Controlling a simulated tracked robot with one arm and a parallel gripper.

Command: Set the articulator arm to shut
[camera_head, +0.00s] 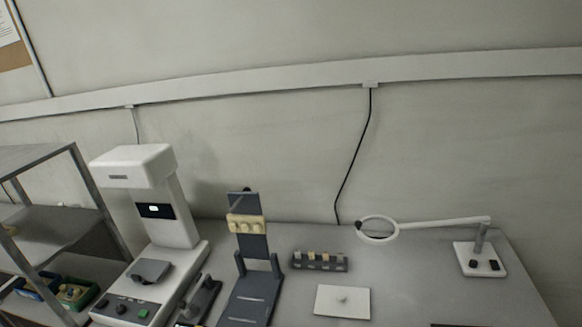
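The articulator (249,298) stands on the bench near the middle of the picture, with a dark grey base plate. Its arm (242,203) is swung up and stands nearly upright above the hinge posts, so the articulator is open. A cream block with rounded bumps (246,225) is fixed across the raised arm. The front end of the base is cut off by the bottom edge of the picture. My gripper does not show in this view.
A white machine (150,170) with a small display stands left of the articulator, beside a metal shelf (40,225). A small block rack (320,262), a white pad (342,301) and a magnifier lamp (440,224) are to the right. Bare bench (420,280) lies between pad and lamp base.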

